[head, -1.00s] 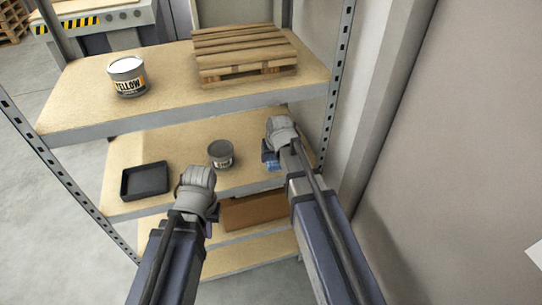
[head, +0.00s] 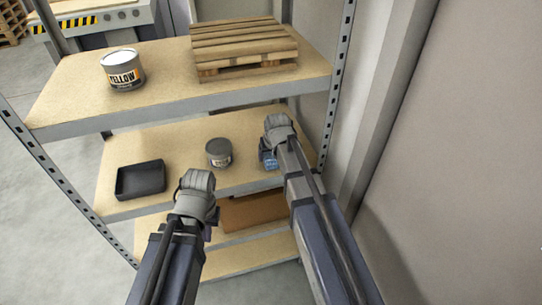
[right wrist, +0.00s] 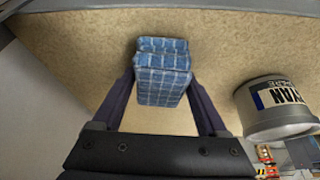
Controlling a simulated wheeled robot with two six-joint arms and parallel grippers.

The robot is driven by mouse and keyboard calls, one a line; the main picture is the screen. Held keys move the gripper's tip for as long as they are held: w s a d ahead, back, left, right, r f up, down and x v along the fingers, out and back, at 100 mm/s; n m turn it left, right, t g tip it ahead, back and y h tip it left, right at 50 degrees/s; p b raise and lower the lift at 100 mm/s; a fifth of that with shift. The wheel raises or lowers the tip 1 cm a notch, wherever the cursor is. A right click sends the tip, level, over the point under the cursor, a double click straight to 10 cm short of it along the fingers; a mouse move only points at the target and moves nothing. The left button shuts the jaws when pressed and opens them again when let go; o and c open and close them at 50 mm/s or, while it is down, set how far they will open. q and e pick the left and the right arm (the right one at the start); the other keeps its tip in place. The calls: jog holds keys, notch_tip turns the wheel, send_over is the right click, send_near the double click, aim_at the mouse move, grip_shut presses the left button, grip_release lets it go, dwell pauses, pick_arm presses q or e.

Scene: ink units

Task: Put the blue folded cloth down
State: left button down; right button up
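The blue folded cloth (right wrist: 162,80), with a pale checked pattern, sits between the two fingers of my right gripper (right wrist: 162,82) in the right wrist view. Both fingertips lie against its sides. In the head view the cloth (head: 270,162) shows as a small blue patch below my right gripper (head: 267,150), at the right end of the middle shelf (head: 180,142). I cannot tell whether it touches the board. My left gripper (head: 197,200) is in front of the shelf's front edge; its fingers are mostly hidden behind the wrist.
A grey can (head: 219,153) stands left of the cloth, and a black tray (head: 140,180) lies further left. A cardboard box (head: 250,212) is below. A shelf upright (head: 338,85) stands at right.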

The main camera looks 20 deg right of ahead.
aim_at(271, 158)
jog(key=o, duration=0.3)
jog(key=shift+f, duration=0.1)
jog(key=p+v, duration=0.7)
jog(key=v, duration=0.1)
jog(key=shift+w+a, duration=0.15)
jog(key=shift+w, duration=0.1)
jog(key=s+a+n+g, duration=0.2)
jog(key=s+a, duration=0.4)
jog(key=s, duration=0.4)
jog(key=s+a+f+n+g+h, duration=0.1)
jog(key=s+a+n+g, duration=0.1)
jog(key=s+a, duration=0.4)
jog(key=s+g, duration=0.1)
jog(key=s, duration=0.4)
jog(key=shift+s+a+f, duration=0.25)
jog(key=shift+a, duration=0.1)
